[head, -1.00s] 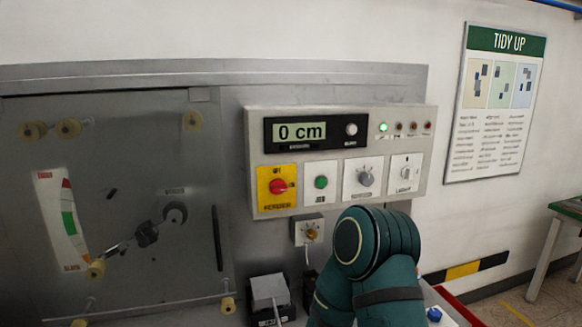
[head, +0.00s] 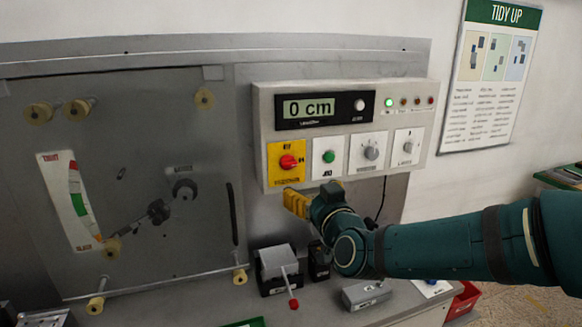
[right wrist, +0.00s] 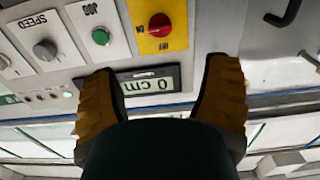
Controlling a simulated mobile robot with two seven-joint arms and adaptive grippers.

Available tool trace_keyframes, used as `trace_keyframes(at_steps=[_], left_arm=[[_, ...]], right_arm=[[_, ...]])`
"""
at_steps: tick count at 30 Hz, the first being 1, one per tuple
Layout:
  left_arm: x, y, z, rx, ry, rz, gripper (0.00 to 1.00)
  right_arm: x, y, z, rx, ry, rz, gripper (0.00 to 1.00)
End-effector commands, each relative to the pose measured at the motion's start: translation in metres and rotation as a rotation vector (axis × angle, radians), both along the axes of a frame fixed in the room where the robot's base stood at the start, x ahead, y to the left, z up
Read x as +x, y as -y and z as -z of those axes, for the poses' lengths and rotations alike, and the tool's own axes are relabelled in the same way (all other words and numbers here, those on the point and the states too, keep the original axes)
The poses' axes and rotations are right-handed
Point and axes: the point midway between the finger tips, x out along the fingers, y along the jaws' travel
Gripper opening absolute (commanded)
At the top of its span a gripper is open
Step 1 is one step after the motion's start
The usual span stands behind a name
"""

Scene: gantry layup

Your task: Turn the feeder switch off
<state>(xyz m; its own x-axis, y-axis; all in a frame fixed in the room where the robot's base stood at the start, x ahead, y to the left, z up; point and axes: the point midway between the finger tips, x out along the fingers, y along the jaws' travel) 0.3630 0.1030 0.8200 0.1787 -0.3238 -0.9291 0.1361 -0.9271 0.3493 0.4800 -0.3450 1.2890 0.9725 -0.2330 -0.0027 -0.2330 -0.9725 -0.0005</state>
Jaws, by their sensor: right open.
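The feeder switch (head: 288,161) is a red rotary knob on a yellow plate, at the lower left of the control panel (head: 350,85). In the right wrist view, which looks upside down, the red knob (right wrist: 159,25) sits near the top middle. My right gripper (head: 296,203) has yellow fingers and is just below the yellow plate in the head view. In the right wrist view my right gripper (right wrist: 163,65) is open, with nothing between its fingers, and the knob lies beyond the gap. It appears apart from the knob. My left gripper is not in view.
A green button (head: 328,157) and a grey speed knob (head: 371,152) sit right of the switch. The display (head: 308,108) reads 0 cm and a green lamp (head: 389,102) is lit. Below stands a grey box with a red-tipped lever (head: 293,303).

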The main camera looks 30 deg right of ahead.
Motion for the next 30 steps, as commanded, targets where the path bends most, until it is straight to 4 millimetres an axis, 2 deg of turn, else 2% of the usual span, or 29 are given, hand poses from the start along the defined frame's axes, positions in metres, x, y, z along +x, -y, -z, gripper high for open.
trace_keyframes(at_steps=[5, 21, 30], left_arm=[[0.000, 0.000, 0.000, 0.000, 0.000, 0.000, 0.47], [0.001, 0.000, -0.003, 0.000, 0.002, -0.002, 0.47], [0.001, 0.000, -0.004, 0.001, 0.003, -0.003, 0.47]], right_arm=[[0.015, 0.004, -0.001, -0.003, 0.002, 0.001, 0.76], [0.107, 0.026, -0.001, -0.004, 0.002, 0.000, 0.76], [0.131, 0.032, -0.001, -0.002, 0.003, 0.001, 0.76]])
